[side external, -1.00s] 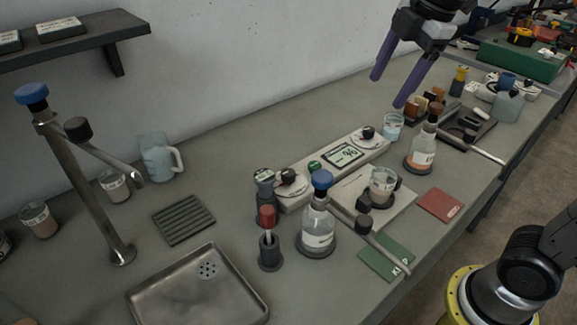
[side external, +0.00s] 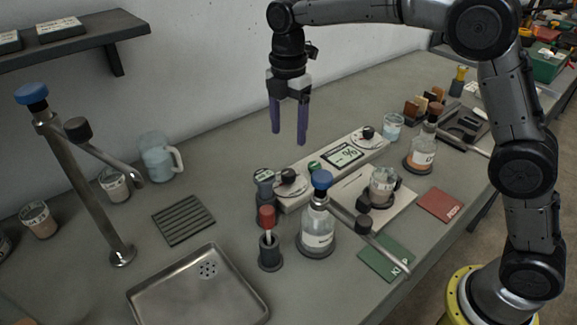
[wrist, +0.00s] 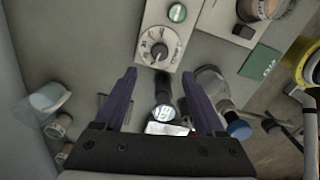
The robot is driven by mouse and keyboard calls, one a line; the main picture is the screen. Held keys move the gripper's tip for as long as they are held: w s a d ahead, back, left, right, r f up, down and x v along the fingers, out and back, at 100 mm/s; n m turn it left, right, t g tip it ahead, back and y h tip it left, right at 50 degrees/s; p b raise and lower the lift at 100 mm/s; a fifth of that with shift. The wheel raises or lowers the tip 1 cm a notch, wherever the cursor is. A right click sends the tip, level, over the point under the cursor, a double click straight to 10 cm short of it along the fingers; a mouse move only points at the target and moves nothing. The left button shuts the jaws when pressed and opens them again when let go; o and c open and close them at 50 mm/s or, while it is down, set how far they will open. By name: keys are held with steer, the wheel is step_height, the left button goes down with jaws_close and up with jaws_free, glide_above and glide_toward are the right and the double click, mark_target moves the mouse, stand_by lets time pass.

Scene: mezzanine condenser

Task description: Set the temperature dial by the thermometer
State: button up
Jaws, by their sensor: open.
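A long white control unit (side external: 300,196) lies on the bench. A dark knob on a white scale, the near-left dial (side external: 289,177), sits at its left end; a second dial (side external: 368,133) sits at its far right end. Between them are a green button (side external: 314,167) and a display (side external: 343,156) whose reading I cannot make out surely. A dark upright device with a small screen on top, perhaps the thermometer (side external: 264,182), stands beside the left end. My gripper (side external: 289,137) is open and empty above the left dial. In the wrist view the left dial (wrist: 158,50) shows beyond the fingertips.
A blue-capped bottle (side external: 318,222), a red-topped holder (side external: 268,245) and a beaker on a plate (side external: 382,187) stand close in front of the unit. A tall metal tap (side external: 85,190) and tray (side external: 200,290) are left. The wall (side external: 210,60) is behind.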

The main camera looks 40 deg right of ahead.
mark_target(288, 172)
step_height(288, 172, down, 11)
steer(key=shift+r, duration=0.1)
stand_by(0.3)
jaws_close()
